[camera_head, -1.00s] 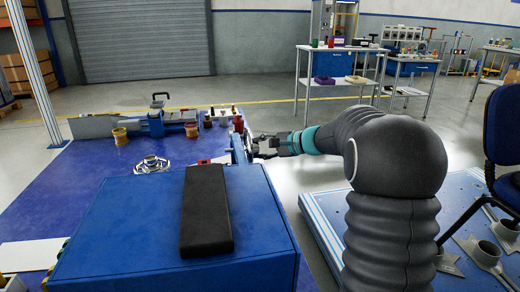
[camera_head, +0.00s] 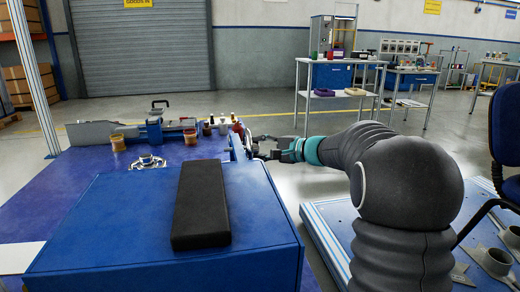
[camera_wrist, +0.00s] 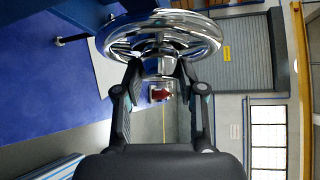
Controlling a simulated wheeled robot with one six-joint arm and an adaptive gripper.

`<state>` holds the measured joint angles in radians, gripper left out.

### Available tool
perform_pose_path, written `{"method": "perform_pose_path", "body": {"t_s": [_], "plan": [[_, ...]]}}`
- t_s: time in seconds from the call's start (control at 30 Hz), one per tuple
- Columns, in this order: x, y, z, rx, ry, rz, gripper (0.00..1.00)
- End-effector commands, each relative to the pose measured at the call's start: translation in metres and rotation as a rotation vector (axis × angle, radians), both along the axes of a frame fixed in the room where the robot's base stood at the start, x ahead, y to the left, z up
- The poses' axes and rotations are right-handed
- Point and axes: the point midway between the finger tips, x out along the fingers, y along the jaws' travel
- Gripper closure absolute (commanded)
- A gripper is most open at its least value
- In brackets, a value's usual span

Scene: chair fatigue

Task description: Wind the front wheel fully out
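The front wheel is a chrome handwheel (camera_wrist: 205,33), large at the top of the wrist view, with a bright hub at its middle. My gripper (camera_wrist: 160,66) points at it with its two dark fingers apart, one on each side of the hub. A gap seems to show between fingers and hub; whether the tips touch the rim is unclear. In the head view my gripper (camera_head: 276,152) is beside the right side of the blue machine, small and partly hidden by my arm. The wheel is hard to make out there.
A blue box (camera_head: 110,225) carries a black pad (camera_head: 201,205). Behind it a grey rail fixture (camera_head: 92,132) and small cups (camera_head: 118,142) stand on the blue bench. A blue chair (camera_head: 505,130) is at the right.

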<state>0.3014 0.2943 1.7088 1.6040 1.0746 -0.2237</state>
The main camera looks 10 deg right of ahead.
Motion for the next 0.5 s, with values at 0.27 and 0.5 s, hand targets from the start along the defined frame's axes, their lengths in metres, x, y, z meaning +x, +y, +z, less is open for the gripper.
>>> {"method": "perform_pose_path", "body": {"t_s": [0.27,0.5], "plan": [[0.0000,0.0000,0.0000,0.001,0.001,0.000,0.37],[-0.0055,-0.0068,0.0015,0.000,0.001,-0.002,0.37]]}}
